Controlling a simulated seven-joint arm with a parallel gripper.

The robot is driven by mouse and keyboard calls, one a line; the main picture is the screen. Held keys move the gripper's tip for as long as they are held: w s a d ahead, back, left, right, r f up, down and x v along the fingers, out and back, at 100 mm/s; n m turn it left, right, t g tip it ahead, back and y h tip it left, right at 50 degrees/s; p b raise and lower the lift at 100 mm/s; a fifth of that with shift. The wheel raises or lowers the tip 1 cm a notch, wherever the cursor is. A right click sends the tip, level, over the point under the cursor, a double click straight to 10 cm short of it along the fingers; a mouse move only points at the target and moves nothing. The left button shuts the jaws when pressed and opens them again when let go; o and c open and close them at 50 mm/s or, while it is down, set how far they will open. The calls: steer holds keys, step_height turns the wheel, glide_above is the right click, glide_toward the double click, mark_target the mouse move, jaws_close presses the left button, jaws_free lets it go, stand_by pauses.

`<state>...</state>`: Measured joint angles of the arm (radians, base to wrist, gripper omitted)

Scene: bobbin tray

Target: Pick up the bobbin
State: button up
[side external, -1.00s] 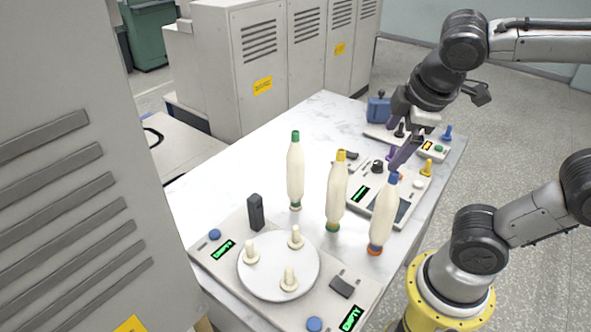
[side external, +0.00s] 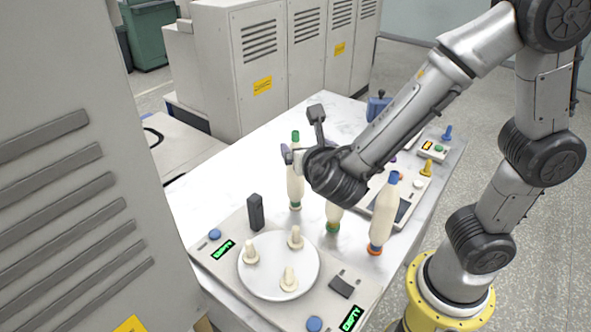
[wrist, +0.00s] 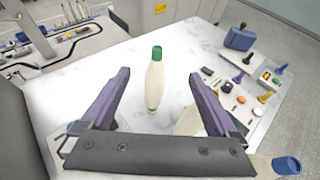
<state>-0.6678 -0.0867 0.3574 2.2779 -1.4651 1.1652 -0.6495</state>
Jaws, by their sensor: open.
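Three cream bobbins stand upright on the white marble table. The green-capped bobbin (side external: 295,185) is at the left, and in the wrist view (wrist: 155,82) it stands between and beyond my finger tips. The blue-capped bobbin (side external: 384,215) is at the right; its cap shows at the lower right of the wrist view (wrist: 286,166). The middle bobbin (side external: 333,217) shows only its lower part, the rest hidden behind my wrist. My gripper (wrist: 160,85) is open and empty, with purple fingers spread either side of the green-capped bobbin. In the side view the fingers are mostly hidden by my wrist.
A panel (side external: 222,262) with a round white plate (side external: 265,280) and several cream pegs is at the table's near end. A dark upright block (side external: 255,212) stands on it. Panels with coloured knobs (wrist: 243,100) lie at the far right. The table's left side (side external: 230,170) is clear.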

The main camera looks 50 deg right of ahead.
step_height(320, 180, down, 11)
glide_above(299, 194)
step_height(299, 194, down, 3)
steer(key=shift+f, duration=0.1)
steer(key=shift+x, duration=2.8)
steer(key=shift+w+a, duration=0.15)
steer(key=shift+a, duration=0.05)
jaws_close()
